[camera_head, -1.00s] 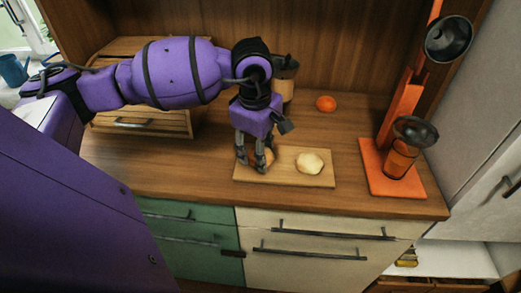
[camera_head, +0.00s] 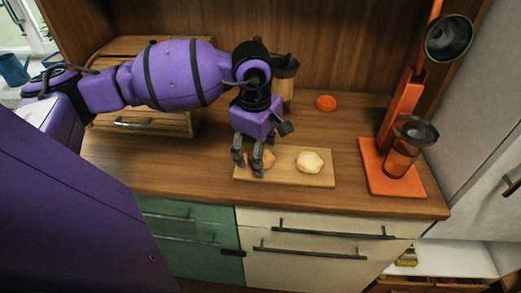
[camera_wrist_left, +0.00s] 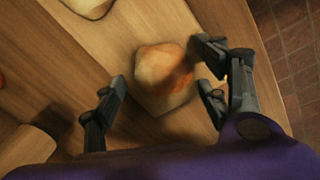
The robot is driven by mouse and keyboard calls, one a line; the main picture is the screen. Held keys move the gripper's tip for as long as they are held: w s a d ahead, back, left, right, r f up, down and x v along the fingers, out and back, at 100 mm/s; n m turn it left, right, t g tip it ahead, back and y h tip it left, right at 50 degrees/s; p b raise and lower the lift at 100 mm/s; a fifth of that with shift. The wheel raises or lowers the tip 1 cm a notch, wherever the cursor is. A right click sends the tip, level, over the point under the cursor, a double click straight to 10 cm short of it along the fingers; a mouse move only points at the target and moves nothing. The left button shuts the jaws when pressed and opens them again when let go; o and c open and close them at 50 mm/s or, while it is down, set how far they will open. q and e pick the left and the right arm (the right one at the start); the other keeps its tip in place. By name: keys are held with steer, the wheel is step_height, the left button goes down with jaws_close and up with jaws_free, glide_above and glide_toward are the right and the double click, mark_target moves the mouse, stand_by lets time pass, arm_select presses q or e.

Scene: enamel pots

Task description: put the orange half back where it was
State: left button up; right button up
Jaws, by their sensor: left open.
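A small orange-brown piece (camera_head: 267,159), likely an orange half, lies at the left end of the wooden board (camera_head: 286,180). It also shows in the left wrist view (camera_wrist_left: 163,75), pale on top with a browner orange patch. A paler rounded piece (camera_head: 310,162) sits on the right part of the board; its edge shows in the left wrist view (camera_wrist_left: 90,6). My left gripper (camera_head: 248,163) is open and low at the board's left end. In the left wrist view its fingers (camera_wrist_left: 162,80) stand apart on both sides of the orange-brown piece. My right gripper is out of view.
A bright orange fruit (camera_head: 326,103) lies on the counter behind the board. An orange juicer stand (camera_head: 393,178) with a jar stands at the right. A jar (camera_head: 285,80) is behind my gripper, and a wooden bread box (camera_head: 140,118) at the left. The counter's front edge is close.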

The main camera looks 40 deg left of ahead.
arm_select(q)
step_height(320, 180, up, 12)
steer(key=s, duration=0.1)
steer(key=shift+s, duration=0.2)
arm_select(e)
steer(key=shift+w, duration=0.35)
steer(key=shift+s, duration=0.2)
